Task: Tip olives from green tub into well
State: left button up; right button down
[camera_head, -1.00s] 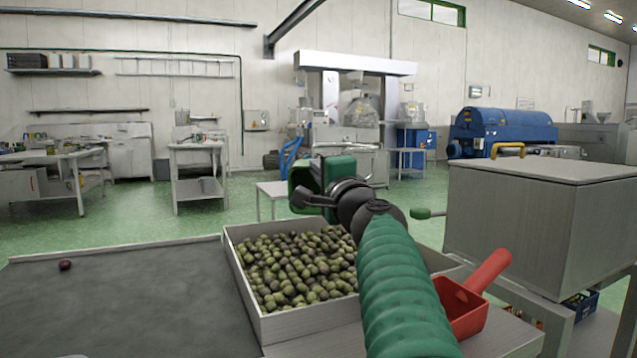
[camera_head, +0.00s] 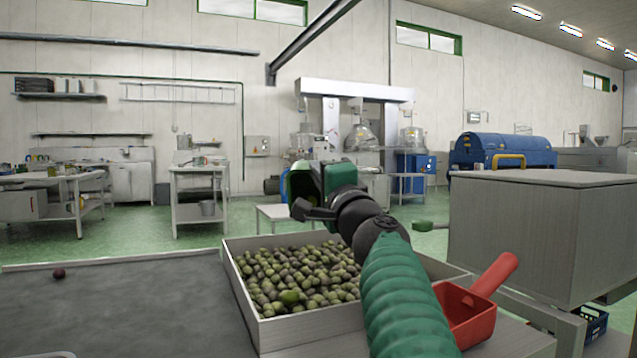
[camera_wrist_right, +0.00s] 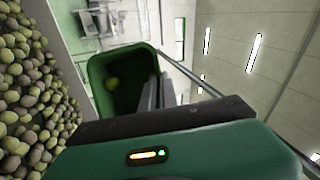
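The green tub (camera_head: 300,184) hangs tilted on its side in the air above the back of the metal-walled well (camera_head: 312,325), which is filled with green and dark olives (camera_head: 300,270). A bright green olive (camera_head: 288,297) lies on top of the pile. My right gripper (camera_head: 318,182) appears shut on the tub's wall, though the fingertips are hard to see in the head view. My left gripper is not in view.
A red scoop (camera_head: 470,310) lies right of the well. A large metal box (camera_head: 540,230) stands behind it. A dark olive (camera_head: 58,273) lies on the grey surface (camera_head: 140,305) at left, which is otherwise mostly bare. A small table (camera_head: 270,215) stands behind the well.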

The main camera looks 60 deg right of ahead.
jog(key=shift+s+f, duration=0.1)
jog(key=shift+f, duration=0.55)
dwell(1.4)
